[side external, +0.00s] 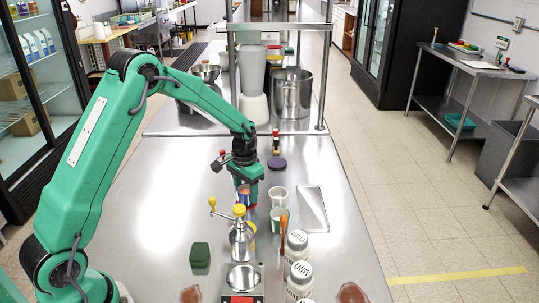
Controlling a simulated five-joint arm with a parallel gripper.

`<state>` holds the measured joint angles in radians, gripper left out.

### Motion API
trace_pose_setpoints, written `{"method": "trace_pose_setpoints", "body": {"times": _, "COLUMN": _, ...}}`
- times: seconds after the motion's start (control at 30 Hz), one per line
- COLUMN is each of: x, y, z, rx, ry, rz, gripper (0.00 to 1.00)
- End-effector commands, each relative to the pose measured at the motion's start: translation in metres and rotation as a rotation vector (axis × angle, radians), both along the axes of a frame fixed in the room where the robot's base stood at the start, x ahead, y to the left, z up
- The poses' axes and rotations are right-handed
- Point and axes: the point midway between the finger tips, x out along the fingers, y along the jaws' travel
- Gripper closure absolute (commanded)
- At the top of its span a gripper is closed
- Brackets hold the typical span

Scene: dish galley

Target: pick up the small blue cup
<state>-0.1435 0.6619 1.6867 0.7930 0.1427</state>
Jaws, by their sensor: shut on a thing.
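My gripper (247,190) points down over the middle of the steel table (165,215), behind the silver grinder. It is shut on the small blue cup (244,194), which shows between the fingers with a reddish-orange inside. The fingers hide part of the cup. The grinder in front hides what lies below it, so I cannot tell whether the cup touches the table.
Two pale cups (278,196) stand close on the right, beside a flat metal tray (312,208). The yellow-knobbed grinder (241,243), white jars (298,279) and a green box (200,254) are in front. A dark round lid (277,163) lies behind. The table's left side is clear.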

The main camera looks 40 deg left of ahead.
Motion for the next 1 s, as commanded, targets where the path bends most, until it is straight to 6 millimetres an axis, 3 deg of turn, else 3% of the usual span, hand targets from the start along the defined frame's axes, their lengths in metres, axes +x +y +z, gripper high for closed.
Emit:
{"method": "trace_pose_setpoints", "body": {"times": 0.57, "x": 0.001, "y": 0.0, "z": 0.007, "rx": 0.0, "ry": -0.002, "rz": 0.0, "gripper": 0.79}}
{"method": "trace_pose_setpoints", "body": {"times": 1.0, "x": 0.001, "y": 0.0, "z": 0.031, "rx": 0.0, "ry": -0.003, "rz": 0.0, "gripper": 0.79}}
